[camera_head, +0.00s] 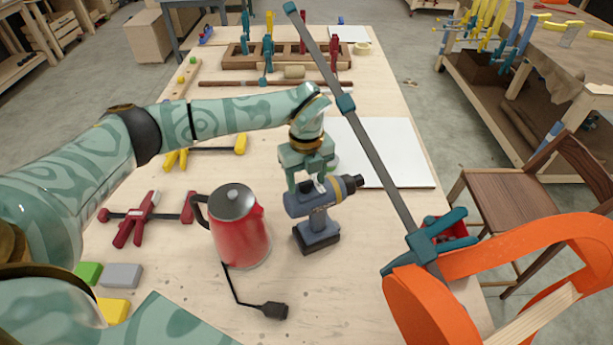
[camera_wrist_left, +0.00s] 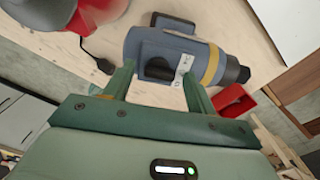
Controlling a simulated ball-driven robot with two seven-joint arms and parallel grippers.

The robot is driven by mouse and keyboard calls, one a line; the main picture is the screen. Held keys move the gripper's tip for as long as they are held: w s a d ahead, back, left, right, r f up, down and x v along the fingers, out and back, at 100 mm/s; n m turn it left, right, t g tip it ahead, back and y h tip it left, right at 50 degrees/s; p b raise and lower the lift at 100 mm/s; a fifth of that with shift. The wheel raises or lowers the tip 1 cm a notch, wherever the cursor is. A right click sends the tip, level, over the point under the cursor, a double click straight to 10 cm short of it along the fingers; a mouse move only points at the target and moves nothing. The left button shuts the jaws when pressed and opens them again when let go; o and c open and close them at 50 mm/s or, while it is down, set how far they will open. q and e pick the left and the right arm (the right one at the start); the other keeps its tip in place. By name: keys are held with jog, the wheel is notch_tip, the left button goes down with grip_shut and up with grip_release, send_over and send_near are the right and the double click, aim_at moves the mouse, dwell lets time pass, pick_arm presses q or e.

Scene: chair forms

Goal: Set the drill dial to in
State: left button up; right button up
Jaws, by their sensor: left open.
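The drill (camera_head: 323,200) stands upright on the table, blue-grey with a dark chuck pointing right and a dark base. My left gripper (camera_head: 308,184) is directly above the rear part of its body, pointing down. In the left wrist view, the drill (camera_wrist_left: 205,52) lies just beyond the fingertips. Its black dial (camera_wrist_left: 159,69) shows between the two green fingers, beside a small silver plate (camera_wrist_left: 184,67) whose marks are too small to read. The left gripper (camera_wrist_left: 157,82) is open, with a finger on each side of the dial; I cannot tell whether they touch it. My right gripper is out of view.
A red kettle (camera_head: 238,228) stands close left of the drill, its cord and plug (camera_head: 272,309) in front. A long bar clamp (camera_head: 378,155) and an orange chair form (camera_head: 470,270) are to the right. A white sheet (camera_head: 385,150) lies behind the drill. Coloured blocks (camera_head: 121,275) lie front left.

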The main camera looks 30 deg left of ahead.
pick_arm(q)
jog(key=c, duration=1)
jog(key=m+p, duration=0.1)
jog(key=m, duration=0.2)
jog(key=shift+r, duration=0.1)
jog(key=shift+s+m+p, duration=0.1)
jog(key=shift+m+p, duration=0.3)
jog(key=shift+m, duration=1.7)
jog(key=o, duration=1)
